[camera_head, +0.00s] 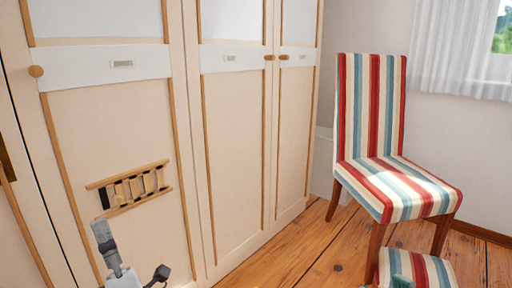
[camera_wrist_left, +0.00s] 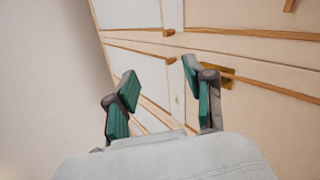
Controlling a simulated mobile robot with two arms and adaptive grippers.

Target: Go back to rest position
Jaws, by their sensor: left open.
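My left gripper (camera_head: 132,252) is low at the left of the head view, in front of the cream wardrobe (camera_head: 110,125). In the left wrist view, the left gripper (camera_wrist_left: 160,78) has its two green-padded fingers spread apart with nothing between them. The wardrobe's wood-trimmed doors (camera_wrist_left: 255,75) show behind and to the right of the fingers.
A striped chair (camera_head: 400,180) stands right of the wardrobe on the wooden floor (camera_head: 300,250). Another striped seat (camera_head: 435,272) is at the bottom right, with a small dark green shape beside it. A slatted wooden piece (camera_head: 131,188) shows against the wardrobe door.

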